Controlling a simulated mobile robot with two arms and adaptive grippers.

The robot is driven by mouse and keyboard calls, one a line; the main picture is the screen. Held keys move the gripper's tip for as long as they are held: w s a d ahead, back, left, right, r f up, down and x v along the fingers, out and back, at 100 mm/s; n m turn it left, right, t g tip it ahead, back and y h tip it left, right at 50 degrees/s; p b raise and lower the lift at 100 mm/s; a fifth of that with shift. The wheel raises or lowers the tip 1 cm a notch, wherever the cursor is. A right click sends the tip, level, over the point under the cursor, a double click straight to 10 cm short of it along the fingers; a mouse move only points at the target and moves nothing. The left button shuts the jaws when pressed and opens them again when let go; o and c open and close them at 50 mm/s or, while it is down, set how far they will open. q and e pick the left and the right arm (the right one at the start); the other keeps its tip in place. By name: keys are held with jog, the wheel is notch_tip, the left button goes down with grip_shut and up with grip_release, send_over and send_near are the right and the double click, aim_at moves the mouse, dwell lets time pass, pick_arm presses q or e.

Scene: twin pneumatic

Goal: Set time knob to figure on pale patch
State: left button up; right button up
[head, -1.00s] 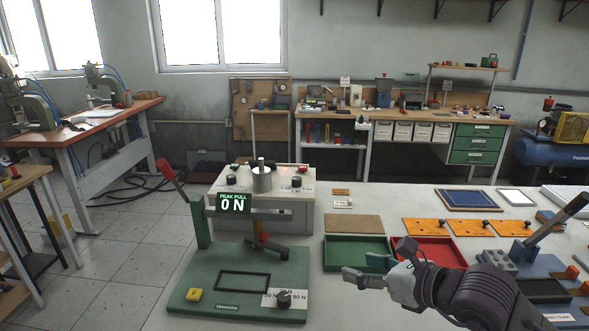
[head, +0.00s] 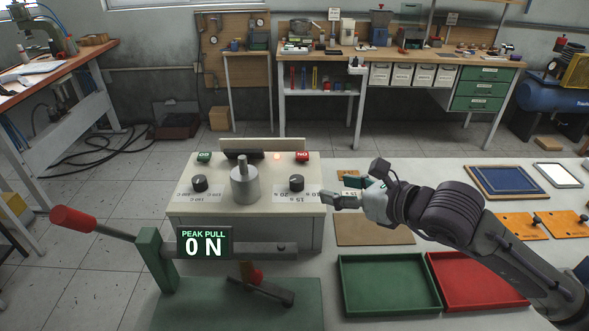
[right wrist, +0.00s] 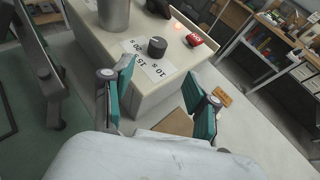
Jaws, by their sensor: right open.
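The time knob (head: 297,183) is a short black cylinder at the right of the cream console's top. It also shows in the right wrist view (right wrist: 157,47). A pale label (head: 290,193) beside it carries printed seconds figures; 10 S, 15 S and 20 S read in the right wrist view (right wrist: 148,66). The knob's pointer is too small to read. My right gripper (head: 342,191) is open and empty, just right of the console and apart from the knob. In the right wrist view its teal-padded fingers (right wrist: 161,82) spread below the knob. My left gripper is out of view.
A metal cylinder (head: 245,184) stands mid-console, with another black knob (head: 199,184) left of it. Green (head: 204,157) and red (head: 302,157) buttons sit behind. The pull tester's display (head: 203,243) stands in front. Green (head: 387,309) and red (head: 478,302) trays lie at the right.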

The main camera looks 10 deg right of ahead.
aim_at(300, 181)
jog(key=x, duration=0.1)
jog(key=p+x, duration=0.1)
jog(key=x, duration=0.1)
jog(key=shift+w+a+r+p, duration=0.15)
jog(key=shift+a+r+p, duration=0.05)
jog(key=shift+a+p, duration=0.25)
jog(key=p+x, duration=0.2)
jog(key=x, duration=0.6)
jog(key=shift+w+d+f, duration=0.1)
jog(key=shift+d, duration=0.1)
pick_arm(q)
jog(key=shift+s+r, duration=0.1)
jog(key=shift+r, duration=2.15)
pick_arm(e)
jog(key=shift+w+a+f, duration=0.25)
jog(key=shift+w+f, duration=0.1)
jog(key=shift+w, duration=0.15)
